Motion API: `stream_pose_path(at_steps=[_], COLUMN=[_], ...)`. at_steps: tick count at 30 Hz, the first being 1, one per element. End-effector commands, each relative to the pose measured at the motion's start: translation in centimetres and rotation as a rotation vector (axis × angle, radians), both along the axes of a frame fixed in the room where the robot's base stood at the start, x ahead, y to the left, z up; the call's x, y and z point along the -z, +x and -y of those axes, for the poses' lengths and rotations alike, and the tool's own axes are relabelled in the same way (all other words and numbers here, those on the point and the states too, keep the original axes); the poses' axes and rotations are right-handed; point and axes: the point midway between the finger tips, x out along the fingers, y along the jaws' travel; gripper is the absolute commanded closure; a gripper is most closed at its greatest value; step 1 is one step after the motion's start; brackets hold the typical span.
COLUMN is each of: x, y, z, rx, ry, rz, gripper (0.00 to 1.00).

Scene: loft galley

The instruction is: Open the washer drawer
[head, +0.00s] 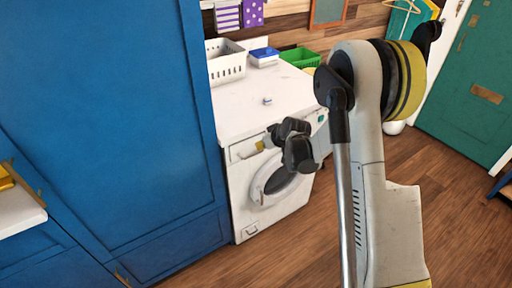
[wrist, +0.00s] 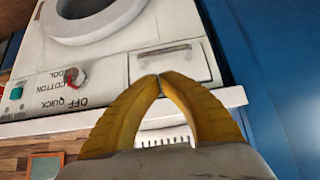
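The white washer (head: 262,185) stands beside the tall blue cabinet, its round door (head: 278,184) shut. Its drawer (head: 243,150) is at the upper left of the front and looks closed. In the wrist view, where the washer appears upside down, the drawer front (wrist: 190,62) lies just beyond the fingertips. My gripper (head: 259,146) is in front of the washer's upper front, beside the drawer. Its yellow fingers (wrist: 157,76) are shut, tips together, with nothing seen between them. Whether the tips touch the drawer is unclear.
A tall blue cabinet (head: 110,120) rises close to the washer's left. The worktop (head: 255,100) holds a white basket (head: 226,65), a green basket (head: 300,58) and a blue-lidded box (head: 264,54). Bare wooden floor (head: 440,185) lies to the right, before a green door (head: 475,80).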

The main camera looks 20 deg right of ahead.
Motion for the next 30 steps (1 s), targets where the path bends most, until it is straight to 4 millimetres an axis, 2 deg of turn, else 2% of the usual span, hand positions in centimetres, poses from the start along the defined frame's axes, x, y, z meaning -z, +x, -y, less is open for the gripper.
stream_pose_path(at_steps=[15,21,30], x=[6.3,7.0,7.0], y=[5.3,6.1,6.2], z=[-1.7,-1.9,-1.9], rx=[0.001,0.001,0.001], ry=[0.000,0.000,0.000], rz=[-0.001,-0.001,-0.001], gripper=[1.00,1.00,1.00])
